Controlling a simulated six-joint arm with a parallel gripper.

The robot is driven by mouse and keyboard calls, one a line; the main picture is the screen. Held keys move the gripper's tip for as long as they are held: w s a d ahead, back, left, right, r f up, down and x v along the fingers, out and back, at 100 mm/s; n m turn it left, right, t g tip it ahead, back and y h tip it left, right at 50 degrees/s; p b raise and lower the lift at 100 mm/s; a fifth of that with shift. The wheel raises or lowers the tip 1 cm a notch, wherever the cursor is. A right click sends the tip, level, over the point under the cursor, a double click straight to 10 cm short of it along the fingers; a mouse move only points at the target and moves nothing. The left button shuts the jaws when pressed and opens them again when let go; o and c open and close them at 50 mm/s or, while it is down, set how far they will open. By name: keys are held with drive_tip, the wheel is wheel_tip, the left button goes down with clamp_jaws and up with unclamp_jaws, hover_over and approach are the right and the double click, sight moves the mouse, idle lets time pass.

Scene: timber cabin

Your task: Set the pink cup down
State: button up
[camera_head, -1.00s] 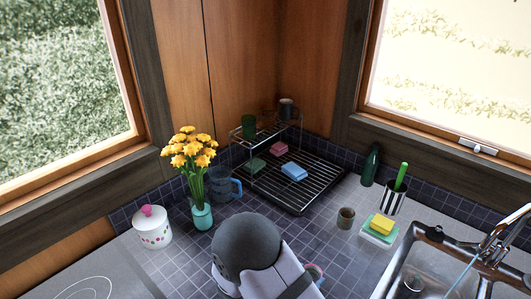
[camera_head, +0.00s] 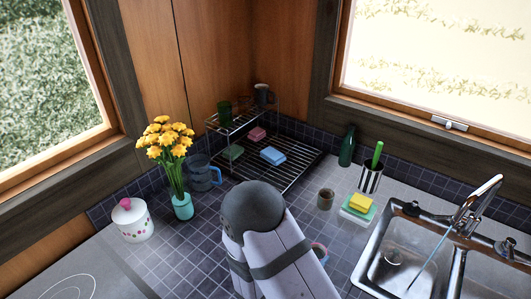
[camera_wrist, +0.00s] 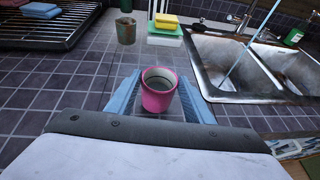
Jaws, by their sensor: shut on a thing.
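The pink cup (camera_wrist: 158,97) is upright between the pale blue fingers of my gripper (camera_wrist: 158,102) in the wrist view. The fingers are shut on it, one on each side. Its dark inside is visible and looks empty.
A small brown cup (camera_head: 325,199) and a stack of sponges (camera_head: 357,207) stand just beyond. The sink (camera_head: 395,258) is to the right. The wire rack (camera_head: 285,183), blue mug (camera_head: 203,175) and flower vase (camera_head: 183,207) are farther left. Bare tiles lie left of the held cup.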

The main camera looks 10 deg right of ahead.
drive_tip(key=shift+n+t+y, duration=0.3)
drive_tip(key=shift+n+t, duration=0.2)
drive_tip(key=w+a, duration=0.1)
drive_tip(key=w, duration=0.2)
drive_tip(key=w+a, duration=0.2)
drive_tip(key=w, duration=0.1)
drive_tip(key=w+a, duration=0.2)
drive_tip(key=w, duration=0.1)
drive_tip(key=shift+w+a, duration=0.2)
drive_tip(key=shift+w, duration=0.2)
drive_tip(key=shift+n+t+y, duration=0.5)
drive_tip(key=w, duration=0.3)
drive_tip(key=w+a+b, duration=0.1)
drive_tip(key=w, duration=0.2)
drive_tip(key=w+a+r+b, duration=0.1)
drive_tip(key=w, duration=0.1)
drive_tip(key=shift+w, duration=0.4)
drive_tip(key=w+d+r+n+t+y+b, duration=0.1)
drive_tip(key=w+d+r+n+y+b, duration=0.15)
drive_tip(key=w+r, duration=0.5)
drive_tip(key=w+d+r+n+t+y+b, duration=0.1)
drive_tip(key=w+r+b, duration=0.25)
drive_tip(key=w, duration=0.65)
drive_tip(key=shift+s+a+f+p, duration=0.1)
drive_tip(key=shift+f+p, duration=0.4)
drive_tip(key=shift+f, duration=1.9)
drive_tip(key=shift+a+f+p, duration=0.1)
drive_tip(key=shift+f+p, duration=0.4)
drive_tip(key=shift+f, duration=1.85)
drive_tip(key=shift+f, duration=0.15)
